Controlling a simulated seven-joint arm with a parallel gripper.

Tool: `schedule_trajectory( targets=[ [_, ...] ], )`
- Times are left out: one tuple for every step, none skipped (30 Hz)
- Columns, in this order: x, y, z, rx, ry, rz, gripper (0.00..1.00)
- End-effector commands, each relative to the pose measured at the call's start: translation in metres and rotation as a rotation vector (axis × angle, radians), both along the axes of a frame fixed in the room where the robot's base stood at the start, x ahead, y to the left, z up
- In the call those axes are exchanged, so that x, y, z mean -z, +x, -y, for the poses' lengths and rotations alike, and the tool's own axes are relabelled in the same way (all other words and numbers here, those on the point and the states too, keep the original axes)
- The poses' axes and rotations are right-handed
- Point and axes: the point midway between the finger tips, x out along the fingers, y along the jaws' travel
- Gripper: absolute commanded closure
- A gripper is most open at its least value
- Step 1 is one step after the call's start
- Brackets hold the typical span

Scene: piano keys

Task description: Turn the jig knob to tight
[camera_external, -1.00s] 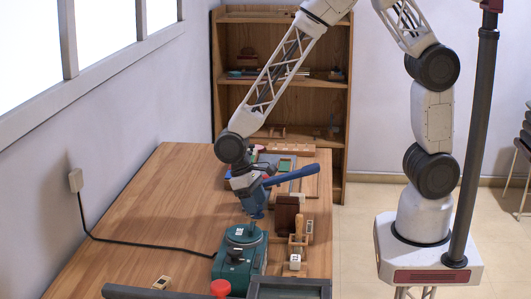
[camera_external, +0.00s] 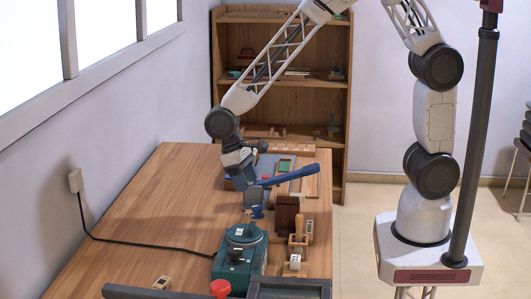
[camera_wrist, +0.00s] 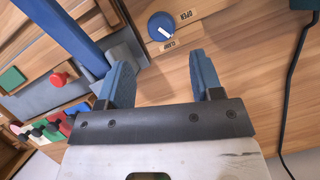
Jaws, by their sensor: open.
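A round blue knob (camera_wrist: 161,26) with a white pointer sits on a wooden block at the top of the wrist view. One label beside it reads OPEN (camera_wrist: 186,14); a second small label (camera_wrist: 168,45) below it seems to read CLAMP. The pointer seems to lie toward the lower label. My gripper (camera_wrist: 160,72) is open and empty, its two blue fingers apart, with the knob beyond the gap and not touched. In the external view my gripper (camera_external: 256,208) hangs above the bench behind the teal machine; I cannot make out the knob there.
A long blue bar (camera_external: 290,175) runs close beside my gripper. The teal machine (camera_external: 238,262) stands in front, with a brown block (camera_external: 287,212) to its right. The bench's left side is mostly clear.

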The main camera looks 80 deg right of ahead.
Motion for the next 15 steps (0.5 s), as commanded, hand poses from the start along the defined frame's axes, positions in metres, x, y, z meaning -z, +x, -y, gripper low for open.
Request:
schedule_trajectory(
  targets=[
    [0.000, 0.000, 0.000, -0.001, 0.000, 0.000, 0.40],
    [0.000, 0.000, 0.000, -0.002, 0.000, 0.000, 0.40],
    [0.000, 0.000, 0.000, -0.008, 0.000, 0.001, 0.40],
    [0.000, -0.001, -0.001, -0.015, 0.000, 0.002, 0.40],
    [0.000, -0.001, -0.001, -0.026, 0.000, 0.004, 0.40],
    [0.000, -0.002, -0.001, -0.045, 0.001, 0.006, 0.40],
    [0.001, -0.002, -0.002, -0.063, 0.000, 0.009, 0.40],
    [0.001, -0.003, -0.003, -0.085, 0.000, 0.012, 0.40],
    [0.001, -0.004, -0.003, -0.124, -0.001, 0.017, 0.40],
    [0.002, -0.005, -0.004, -0.158, 0.000, 0.022, 0.40],
    [0.002, -0.006, -0.005, -0.196, 0.000, 0.027, 0.40],
    [0.002, -0.008, -0.007, -0.255, 0.001, 0.033, 0.40],
    [0.003, -0.009, -0.008, -0.305, -0.001, 0.038, 0.40],
    [0.003, -0.010, -0.009, -0.357, 0.000, 0.044, 0.40],
    [0.003, -0.012, -0.011, -0.434, 0.001, 0.049, 0.40]
  ],
)
